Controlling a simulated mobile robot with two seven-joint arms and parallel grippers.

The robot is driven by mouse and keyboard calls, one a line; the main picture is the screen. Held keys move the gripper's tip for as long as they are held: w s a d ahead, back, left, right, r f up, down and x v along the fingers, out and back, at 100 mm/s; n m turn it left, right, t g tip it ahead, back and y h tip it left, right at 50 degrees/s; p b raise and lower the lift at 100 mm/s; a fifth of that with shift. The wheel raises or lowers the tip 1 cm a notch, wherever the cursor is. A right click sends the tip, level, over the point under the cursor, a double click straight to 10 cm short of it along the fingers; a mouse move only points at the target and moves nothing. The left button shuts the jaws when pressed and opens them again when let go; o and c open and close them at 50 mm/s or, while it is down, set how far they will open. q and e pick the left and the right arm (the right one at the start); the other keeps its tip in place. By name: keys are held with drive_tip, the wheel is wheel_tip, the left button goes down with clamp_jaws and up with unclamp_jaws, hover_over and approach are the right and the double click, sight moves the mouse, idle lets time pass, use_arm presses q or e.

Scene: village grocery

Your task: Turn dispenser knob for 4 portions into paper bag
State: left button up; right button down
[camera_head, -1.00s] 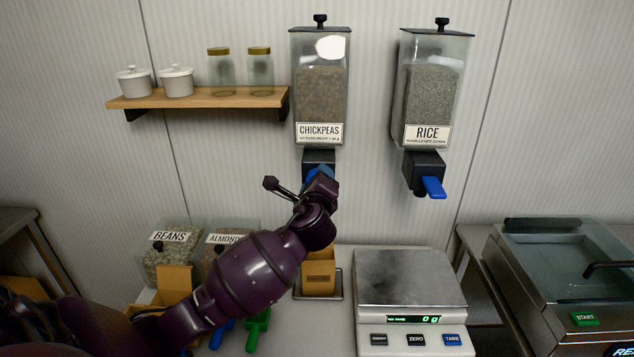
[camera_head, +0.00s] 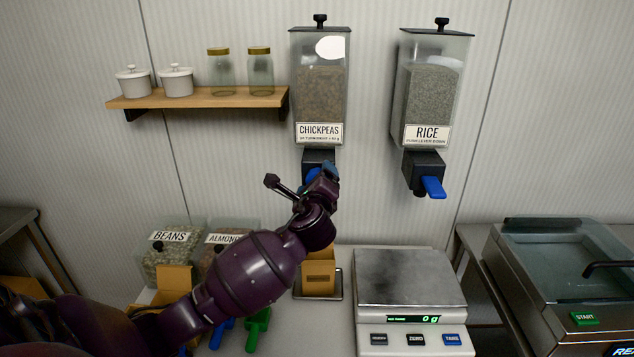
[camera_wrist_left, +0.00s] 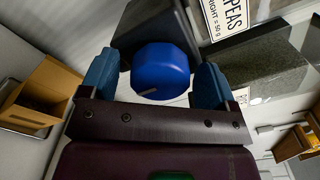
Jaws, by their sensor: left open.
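The chickpeas dispenser (camera_head: 320,85) hangs on the wall with its blue knob (camera_wrist_left: 160,70) at the bottom. In the head view the knob (camera_head: 312,178) is mostly hidden behind my left gripper. My left gripper (camera_wrist_left: 158,82) is open, its two blue fingers on either side of the knob; contact cannot be told. The paper bag (camera_head: 319,275) stands upright on a small tray (camera_head: 338,285) below the dispenser, partly hidden by my arm; it also shows in the wrist view (camera_wrist_left: 48,88). My right gripper is not in view.
The rice dispenser (camera_head: 432,90) with a blue lever (camera_head: 433,187) hangs to the right. A scale (camera_head: 410,280) reading 0 g stands on the counter. Bins of beans (camera_head: 170,265) and almonds (camera_head: 218,245) stand left, behind my arm. A wooden shelf (camera_head: 200,98) holds pots and jars.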

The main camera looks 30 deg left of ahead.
use_arm(q)
drive_tip(key=b+v, duration=0.1)
drive_tip(key=v, duration=0.9)
drive_tip(key=shift+s+d, duration=0.3)
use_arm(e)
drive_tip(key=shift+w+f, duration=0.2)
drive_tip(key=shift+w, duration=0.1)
use_arm(q)
drive_tip(key=shift+f, duration=0.1)
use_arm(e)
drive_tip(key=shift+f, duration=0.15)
